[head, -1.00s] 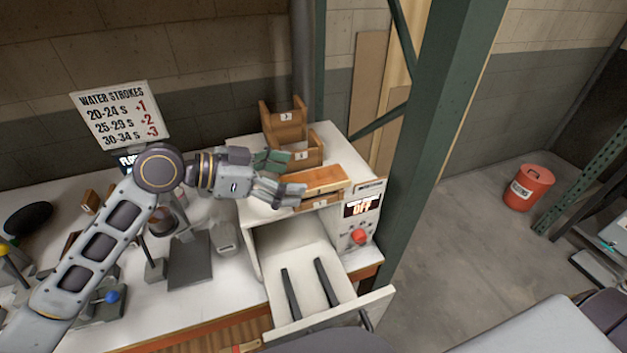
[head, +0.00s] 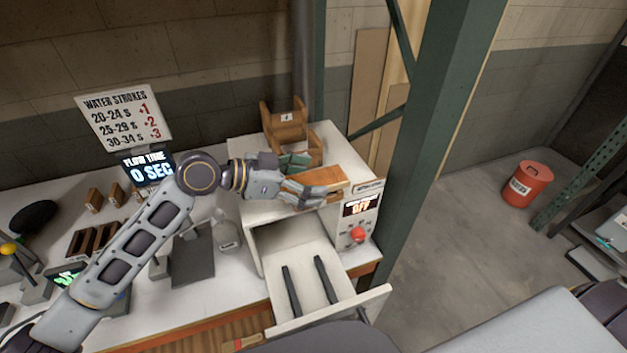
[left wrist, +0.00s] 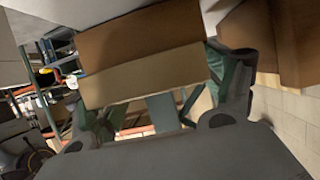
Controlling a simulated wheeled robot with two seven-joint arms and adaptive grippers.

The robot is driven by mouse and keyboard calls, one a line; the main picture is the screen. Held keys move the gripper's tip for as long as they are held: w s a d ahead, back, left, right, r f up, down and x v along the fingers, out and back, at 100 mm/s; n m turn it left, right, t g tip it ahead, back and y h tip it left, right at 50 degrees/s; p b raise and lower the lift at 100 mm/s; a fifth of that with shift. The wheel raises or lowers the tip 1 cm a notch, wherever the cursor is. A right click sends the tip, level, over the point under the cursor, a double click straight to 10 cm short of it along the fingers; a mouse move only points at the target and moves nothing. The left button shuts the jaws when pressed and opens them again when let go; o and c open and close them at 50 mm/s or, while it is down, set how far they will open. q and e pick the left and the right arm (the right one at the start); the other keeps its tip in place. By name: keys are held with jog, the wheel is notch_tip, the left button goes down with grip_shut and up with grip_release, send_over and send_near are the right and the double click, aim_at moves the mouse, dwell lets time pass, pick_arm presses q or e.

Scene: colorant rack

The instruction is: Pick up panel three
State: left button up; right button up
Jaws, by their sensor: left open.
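Panel three cannot be singled out with certainty. A wooden holder (head: 285,121) with a small numbered label stands at the back of the white cabinet top; it looked like a 3 a second ago. A second wooden holder (head: 315,148) is in front of it, partly behind my arm. A flat brown wooden piece (head: 326,179) lies at the cabinet's front, partly covered by my left gripper (head: 325,196). In the left wrist view, a brown block with a pale face (left wrist: 140,50) is close ahead, between the open fingers. Contact is unclear. My right gripper is out of sight.
The white cabinet (head: 240,152) has an open drawer (head: 335,308) with two dark bars inside. A control box with a red knob (head: 357,234) is at its right. A green steel post (head: 425,130) rises beside it. A clear bottle (head: 226,232) stands left of the cabinet.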

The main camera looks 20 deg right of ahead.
aim_at(308, 181)
pick_arm(q)
jog(key=c, duration=1.1)
jog(key=shift+f, duration=0.1)
jog(key=shift+c, duration=0.2)
notch_tip(308, 181, up, 10)
jog(key=b, duration=0.1)
jog(key=shift+b, duration=0.4)
